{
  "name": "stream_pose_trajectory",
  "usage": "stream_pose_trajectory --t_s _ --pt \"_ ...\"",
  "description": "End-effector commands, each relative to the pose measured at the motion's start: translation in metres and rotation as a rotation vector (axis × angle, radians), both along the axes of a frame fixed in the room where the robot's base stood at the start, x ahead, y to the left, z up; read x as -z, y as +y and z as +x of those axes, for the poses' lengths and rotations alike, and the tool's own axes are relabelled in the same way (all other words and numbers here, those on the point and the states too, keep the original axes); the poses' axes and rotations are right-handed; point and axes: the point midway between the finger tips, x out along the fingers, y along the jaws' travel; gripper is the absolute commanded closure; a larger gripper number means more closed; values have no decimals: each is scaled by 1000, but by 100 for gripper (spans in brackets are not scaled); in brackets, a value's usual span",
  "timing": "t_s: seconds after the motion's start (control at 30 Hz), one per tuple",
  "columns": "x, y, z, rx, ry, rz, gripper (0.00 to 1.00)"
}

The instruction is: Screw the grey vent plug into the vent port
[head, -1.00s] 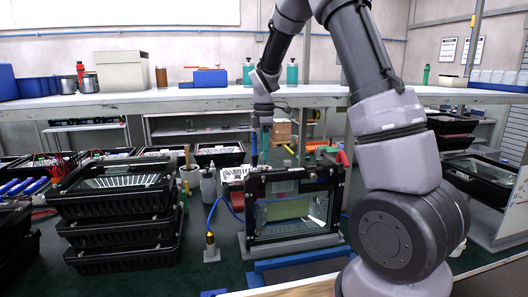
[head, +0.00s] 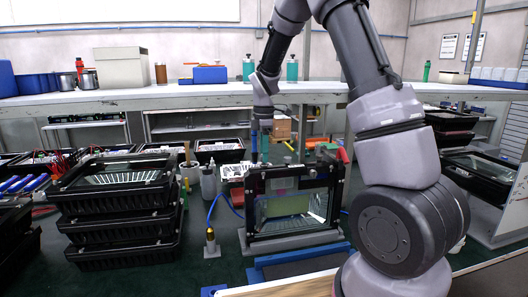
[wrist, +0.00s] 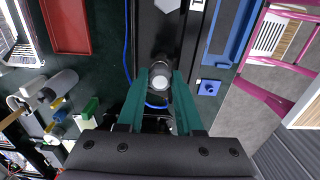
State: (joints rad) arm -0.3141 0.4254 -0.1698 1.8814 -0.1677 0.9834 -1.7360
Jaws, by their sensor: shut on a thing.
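My gripper (wrist: 162,88) has teal fingers, closed around a short grey cylinder with a pale round end, the vent plug (wrist: 160,79). In the head view my gripper (head: 260,148) points down over the upright black-framed floodlight housing (head: 326,205) with its glass front. In the wrist view the plug is over the dark housing edge (wrist: 150,30). The vent port is hidden beneath the plug and fingers, so I cannot tell whether the plug is seated in it.
Stacked black housings (head: 115,225) stand to the left. A blue fixture (head: 300,262) lies in front. A long shelf (head: 170,100) runs behind.

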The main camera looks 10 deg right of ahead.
Motion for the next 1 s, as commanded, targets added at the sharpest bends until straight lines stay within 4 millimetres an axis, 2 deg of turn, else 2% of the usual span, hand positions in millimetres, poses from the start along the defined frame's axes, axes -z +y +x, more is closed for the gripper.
stream_pose_trajectory --t_s 0.33,0.37,0.43,0.47,0.8,0.87,1.0 --pt "9 0 0 1 1 0 100" --pt "9 0 0 1 0 0 61" --pt "9 0 0 0 0 0 35" --pt "9 0 0 0 0 0 30" --pt "6 0 0 0 -1 0 30" --pt "1 0 1 0 -3 1 30" --pt "-22 0 1 0 -5 1 30"
